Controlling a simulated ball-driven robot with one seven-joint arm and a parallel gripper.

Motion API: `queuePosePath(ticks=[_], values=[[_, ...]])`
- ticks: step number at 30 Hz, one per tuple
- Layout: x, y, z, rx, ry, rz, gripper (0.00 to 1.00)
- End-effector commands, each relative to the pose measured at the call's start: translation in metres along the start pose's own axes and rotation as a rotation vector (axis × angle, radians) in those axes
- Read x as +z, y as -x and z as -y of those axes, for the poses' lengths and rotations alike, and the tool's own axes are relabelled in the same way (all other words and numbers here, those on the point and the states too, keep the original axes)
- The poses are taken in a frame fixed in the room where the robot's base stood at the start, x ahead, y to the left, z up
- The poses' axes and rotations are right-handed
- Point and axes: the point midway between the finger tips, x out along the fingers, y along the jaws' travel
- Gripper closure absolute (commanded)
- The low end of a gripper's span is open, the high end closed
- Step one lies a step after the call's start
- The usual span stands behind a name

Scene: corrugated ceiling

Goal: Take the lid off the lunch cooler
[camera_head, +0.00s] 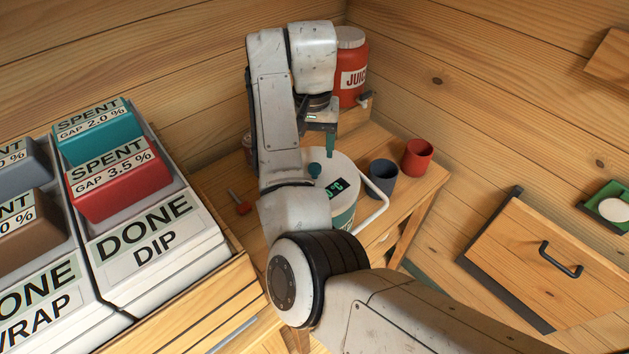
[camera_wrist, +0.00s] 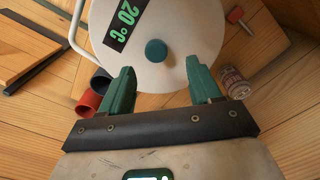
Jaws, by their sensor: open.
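The lunch cooler (camera_head: 345,217) stands on a wooden bench, with its white round lid (camera_head: 340,166) on top. The lid has a teal knob (camera_head: 315,170) and a display reading 20 °C. In the wrist view the lid (camera_wrist: 190,22) fills the top middle, with the knob (camera_wrist: 156,50) near its lower edge. My gripper (camera_head: 325,146) is open and empty above the lid. In the wrist view my gripper (camera_wrist: 161,82) has its two green fingers spread, with the knob between and beyond the tips. My arm hides the cooler's left side in the head view.
A red juice dispenser (camera_head: 352,65) stands behind the cooler. A grey cup (camera_head: 382,180) and a red cup (camera_head: 417,157) stand to its right, by the white handle (camera_head: 378,208). A can (camera_wrist: 235,84) shows in the wrist view. Labelled bins (camera_head: 140,235) stand left.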

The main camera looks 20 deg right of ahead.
Motion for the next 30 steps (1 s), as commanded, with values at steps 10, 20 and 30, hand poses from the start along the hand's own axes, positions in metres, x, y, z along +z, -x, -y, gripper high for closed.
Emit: queuePosePath(ticks=[10,20,30], values=[[0.006,-0.044,-0.004,0.0,0.0,0.002,0.37],[0.005,-0.048,-0.004,0.0,0.0,0.001,0.45],[0.005,-0.047,-0.004,0.0,0.0,0.001,0.77]])
